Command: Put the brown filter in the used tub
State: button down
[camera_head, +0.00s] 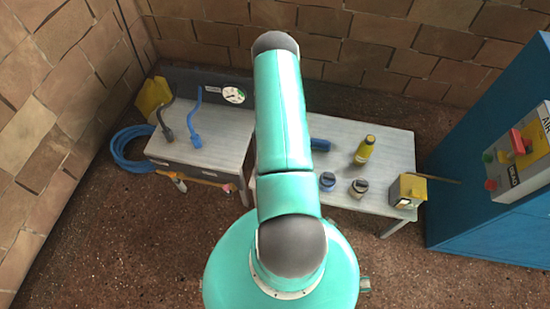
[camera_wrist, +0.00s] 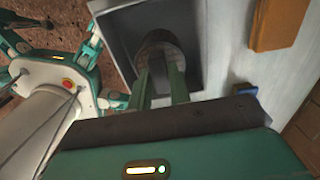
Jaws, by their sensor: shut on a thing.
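In the wrist view my gripper (camera_wrist: 160,68) is shut on a dark brownish, round, ribbed thing that looks like the brown filter (camera_wrist: 157,41). It is held between the two green fingertips, over or inside the opening of a grey square tub (camera_wrist: 115,24), which looks like the used tub. I cannot tell whether the filter touches the tub's floor. In the head view my own arm hides the gripper, the filter and the tub.
In the head view, a yellow bottle (camera_head: 365,150), two jars (camera_head: 327,181) (camera_head: 358,188) and a yellow box (camera_head: 408,190) stand on the pale table (camera_head: 395,145). A blue cabinet (camera_head: 475,200) is at the right. An orange-brown block (camera_wrist: 278,22) lies beside the tub in the wrist view.

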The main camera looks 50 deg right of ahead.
jog(key=shift+f, duration=0.25)
jog(key=c, duration=1.3)
grip_release()
notch_tip(320, 180, up, 12)
jog(key=shift+r, duration=0.25)
